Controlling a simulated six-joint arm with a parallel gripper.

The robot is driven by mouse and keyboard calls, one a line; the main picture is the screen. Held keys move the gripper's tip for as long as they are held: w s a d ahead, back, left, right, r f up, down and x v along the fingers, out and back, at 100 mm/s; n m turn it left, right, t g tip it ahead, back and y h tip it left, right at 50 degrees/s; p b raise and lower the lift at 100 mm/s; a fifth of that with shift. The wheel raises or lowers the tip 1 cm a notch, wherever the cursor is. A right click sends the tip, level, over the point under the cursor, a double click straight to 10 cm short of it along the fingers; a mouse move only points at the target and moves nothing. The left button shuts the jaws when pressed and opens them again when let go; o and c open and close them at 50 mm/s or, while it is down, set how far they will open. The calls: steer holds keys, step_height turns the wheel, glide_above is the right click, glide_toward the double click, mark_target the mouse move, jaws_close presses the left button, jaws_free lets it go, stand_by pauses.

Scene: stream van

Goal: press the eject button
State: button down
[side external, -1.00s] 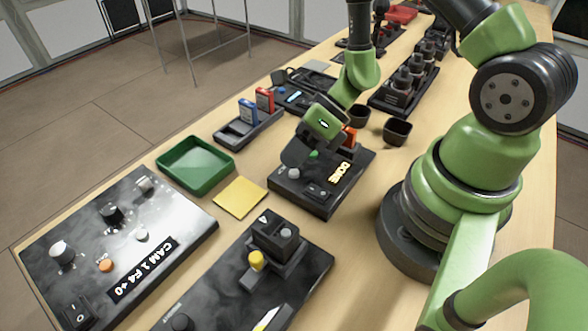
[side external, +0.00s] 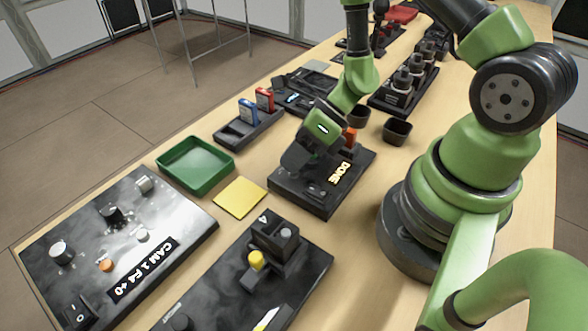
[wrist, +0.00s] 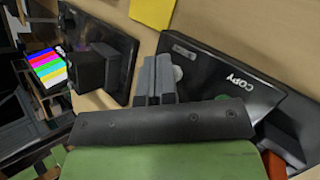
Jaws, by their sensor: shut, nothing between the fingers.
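A black device (side external: 322,200) with a lit DONE display lies in the middle of the bench. The wrist view shows it (wrist: 200,62) with a COPY label. A round pale button (wrist: 178,74) on it shows just right of my fingertips; no eject label is readable. A dark green button (wrist: 226,103) sits farther right, near COPY. My gripper (side external: 293,165) is shut and empty, tilted low over the device's left part, hiding the pale button in the side view. Its fingers also show in the wrist view (wrist: 157,65); whether they touch the device I cannot tell.
An orange cartridge (side external: 350,135) stands at the device's back edge. A yellow pad (side external: 240,197), green tray (side external: 195,165) and card holder (side external: 248,132) lie to the left. A camera panel (side external: 125,235) and another black unit (side external: 275,265) are in front. Two dark cups (side external: 397,131) stand behind right.

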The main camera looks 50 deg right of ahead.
stand_by(0.6)
steer(key=shift+r, duration=0.75)
steer(key=shift+r, duration=2.5)
